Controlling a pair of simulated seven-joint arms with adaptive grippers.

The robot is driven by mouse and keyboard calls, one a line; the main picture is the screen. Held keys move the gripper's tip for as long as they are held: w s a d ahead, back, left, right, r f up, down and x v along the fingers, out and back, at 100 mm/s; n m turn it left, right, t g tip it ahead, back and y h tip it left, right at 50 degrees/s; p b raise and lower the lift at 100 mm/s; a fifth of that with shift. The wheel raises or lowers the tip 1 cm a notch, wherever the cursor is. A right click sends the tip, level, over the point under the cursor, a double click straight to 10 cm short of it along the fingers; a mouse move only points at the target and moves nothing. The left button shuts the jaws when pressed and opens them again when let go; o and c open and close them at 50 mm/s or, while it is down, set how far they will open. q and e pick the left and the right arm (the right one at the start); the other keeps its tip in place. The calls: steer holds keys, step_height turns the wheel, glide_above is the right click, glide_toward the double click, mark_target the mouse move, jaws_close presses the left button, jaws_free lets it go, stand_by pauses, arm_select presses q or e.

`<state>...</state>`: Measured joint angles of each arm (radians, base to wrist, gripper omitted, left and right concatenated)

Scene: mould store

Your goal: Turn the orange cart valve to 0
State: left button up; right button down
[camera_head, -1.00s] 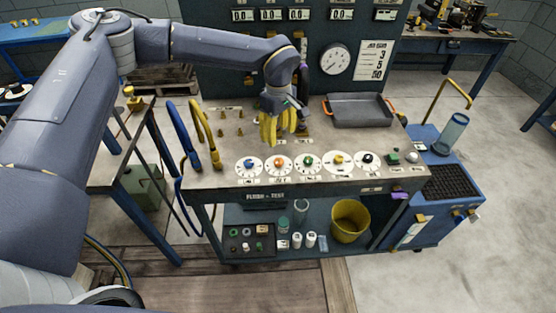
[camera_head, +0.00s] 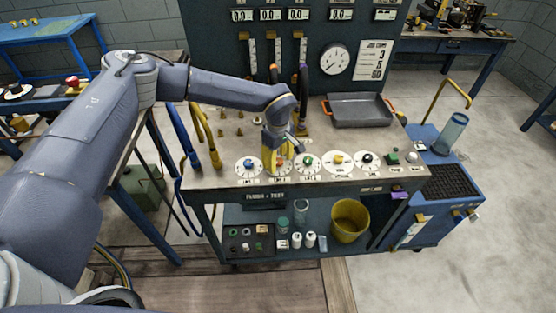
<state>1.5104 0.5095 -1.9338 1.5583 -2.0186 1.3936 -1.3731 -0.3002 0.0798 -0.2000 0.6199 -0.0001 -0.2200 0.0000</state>
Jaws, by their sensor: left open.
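The orange valve (camera_head: 280,161) is the second from the left in a row of round white dials on the front of the cart top (camera_head: 225,180). My left gripper (camera_head: 278,168) points down over it, its yellow fingers open on either side of the knob. The fingers hide much of the knob and its dial, so I cannot read its setting or tell whether they touch it. My right gripper is not in view.
The blue valve (camera_head: 249,164) stands close on the left and the green valve (camera_head: 308,161) close on the right. Yellow and black valves follow. A grey tray (camera_head: 359,111) lies at the back right. Hoses hang at the cart's left end.

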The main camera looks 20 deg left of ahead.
arm_select(q)
jaws_close()
stand_by(0.5)
